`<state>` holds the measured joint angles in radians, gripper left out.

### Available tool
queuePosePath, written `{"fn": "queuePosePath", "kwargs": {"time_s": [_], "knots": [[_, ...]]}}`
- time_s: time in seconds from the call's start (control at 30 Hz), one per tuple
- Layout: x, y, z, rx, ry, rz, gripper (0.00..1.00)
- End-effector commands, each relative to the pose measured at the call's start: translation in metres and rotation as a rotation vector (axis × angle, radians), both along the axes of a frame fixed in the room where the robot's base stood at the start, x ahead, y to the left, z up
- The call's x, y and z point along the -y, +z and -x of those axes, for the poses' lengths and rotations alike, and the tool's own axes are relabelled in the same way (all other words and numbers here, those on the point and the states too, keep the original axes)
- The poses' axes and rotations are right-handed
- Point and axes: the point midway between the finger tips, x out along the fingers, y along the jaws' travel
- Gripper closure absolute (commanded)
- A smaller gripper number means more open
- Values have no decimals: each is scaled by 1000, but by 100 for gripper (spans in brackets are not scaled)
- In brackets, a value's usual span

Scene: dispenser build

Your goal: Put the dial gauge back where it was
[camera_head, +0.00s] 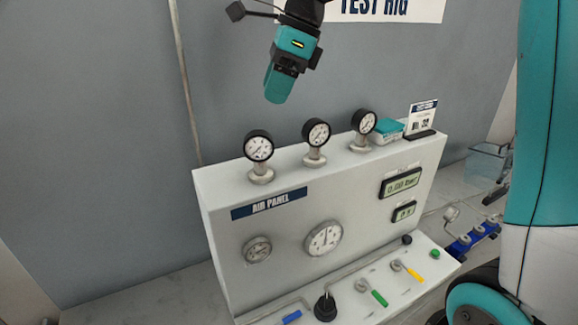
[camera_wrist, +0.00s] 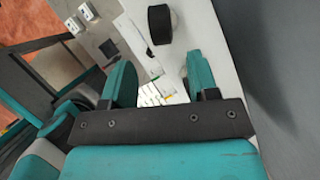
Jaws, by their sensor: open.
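Three black-rimmed dial gauges stand upright on pale fittings along the top of the white air panel (camera_head: 215,205): a left gauge (camera_head: 259,147), a middle gauge (camera_head: 316,132) and a right gauge (camera_head: 364,121). I cannot tell which one the task means. My gripper (camera_head: 279,84) is open and empty, above and apart from the panel top, over the left and middle gauges. In the wrist view my two teal fingers (camera_wrist: 160,80) stand apart, and a black round gauge body (camera_wrist: 159,24) shows beyond them.
A teal-lidded box (camera_head: 387,129) and a small sign (camera_head: 422,117) stand right of the gauges. A large dial (camera_head: 323,239) and a small dial (camera_head: 257,249) are set in the panel front. Coloured valve handles (camera_head: 379,298) line the lower ledge. The grey wall (camera_head: 110,140) is behind.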

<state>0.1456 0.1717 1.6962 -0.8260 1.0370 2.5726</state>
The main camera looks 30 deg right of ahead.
Motion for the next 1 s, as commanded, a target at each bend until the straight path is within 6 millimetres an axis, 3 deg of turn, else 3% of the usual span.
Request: {"fn": "queuePosePath", "kwargs": {"time_s": [0.17,0.5,0.7,0.8,1.0], "knots": [[-21,-8,24,82,261,20,46],[-75,-51,131,466,1337,102,46],[-84,-83,194,694,1942,145,46],[-84,-96,217,777,2164,158,46],[-82,-108,237,858,2375,169,46]]}}
